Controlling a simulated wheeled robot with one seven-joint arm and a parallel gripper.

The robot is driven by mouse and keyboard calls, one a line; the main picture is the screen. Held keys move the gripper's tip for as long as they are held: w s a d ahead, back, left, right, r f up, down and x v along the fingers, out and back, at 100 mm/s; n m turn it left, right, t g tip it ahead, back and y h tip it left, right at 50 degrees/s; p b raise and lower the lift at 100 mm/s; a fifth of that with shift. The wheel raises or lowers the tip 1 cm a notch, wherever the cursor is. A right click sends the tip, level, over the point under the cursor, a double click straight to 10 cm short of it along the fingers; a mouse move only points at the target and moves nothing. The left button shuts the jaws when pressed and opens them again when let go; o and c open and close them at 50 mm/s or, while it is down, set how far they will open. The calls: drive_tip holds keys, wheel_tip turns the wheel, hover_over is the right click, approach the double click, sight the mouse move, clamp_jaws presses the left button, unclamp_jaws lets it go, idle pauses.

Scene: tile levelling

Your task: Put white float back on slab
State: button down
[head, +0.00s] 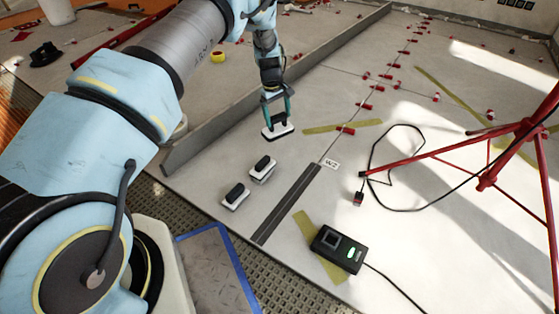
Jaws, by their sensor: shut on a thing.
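My gripper (277,102) is shut on the black handle of a white float (278,132). The float's flat white base faces down over the pale slab (330,210); I cannot tell whether it touches the slab or hangs just above it. Two more white floats with black handles sit on the slab nearer to me: one (263,170) just below the held float and one (236,197) further down to the left. The gripper's fingers partly hide the held float's handle.
A dark strip (287,203) lies right of the floats, near a "W2" label (331,164). A black device (339,249) with a cable stands at the front. A red tripod (487,181) and looped cable are at right. A long low grey wall (290,78) runs behind the gripper.

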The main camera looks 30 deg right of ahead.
drive_tip(key=shift+s+d+f, duration=0.1)
drive_tip(key=shift+d+f, duration=0.2)
drive_tip(key=shift+f, duration=0.2)
wheel_tip(320, 180, down, 9)
drive_tip(key=b, duration=0.5)
drive_tip(key=shift+f, duration=0.2)
drive_tip(key=shift+r, duration=0.1)
unclamp_jaws()
